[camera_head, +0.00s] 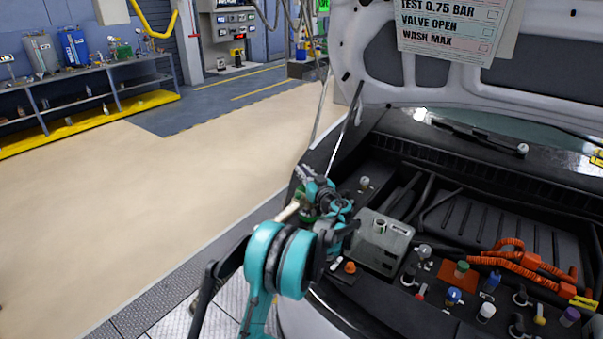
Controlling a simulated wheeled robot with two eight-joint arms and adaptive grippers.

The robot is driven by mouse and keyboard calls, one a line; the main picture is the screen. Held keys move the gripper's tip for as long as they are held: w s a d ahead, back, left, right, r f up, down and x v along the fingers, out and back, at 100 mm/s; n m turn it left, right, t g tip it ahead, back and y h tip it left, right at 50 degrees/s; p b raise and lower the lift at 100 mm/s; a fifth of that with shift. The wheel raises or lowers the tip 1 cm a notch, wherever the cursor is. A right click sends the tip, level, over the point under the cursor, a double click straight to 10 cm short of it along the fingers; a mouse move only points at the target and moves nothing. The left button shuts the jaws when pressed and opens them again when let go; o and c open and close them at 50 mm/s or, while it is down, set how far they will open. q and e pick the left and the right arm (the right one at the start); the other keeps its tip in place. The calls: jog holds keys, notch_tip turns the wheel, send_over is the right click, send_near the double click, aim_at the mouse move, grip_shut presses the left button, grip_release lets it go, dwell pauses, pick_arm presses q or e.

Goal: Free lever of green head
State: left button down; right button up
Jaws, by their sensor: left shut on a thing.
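The green head (308,210) shows as a small dark green piece at the left edge of the open engine bay, mostly covered by my arm. A pale, tan, rod-like part (287,212) sticks out from it to the lower left; I cannot tell whether this is its lever. My left gripper (307,189) is at the green head and appears shut on it. The fingertips and exact contact are too small and hidden to make out. My right gripper is not in view.
The open engine bay holds a grey box (382,241), orange hoses (515,262) and several coloured caps to the right of my arm. The raised hood (375,90) and its thin prop stand behind. A shelf (88,82) is at the far left; the beige floor is clear.

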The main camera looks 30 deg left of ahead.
pick_arm(q)
jog(key=c, duration=1.6)
grip_release()
jog(key=shift+d, duration=0.1)
jog(key=v, duration=1.2)
jog(key=shift+f, duration=0.1)
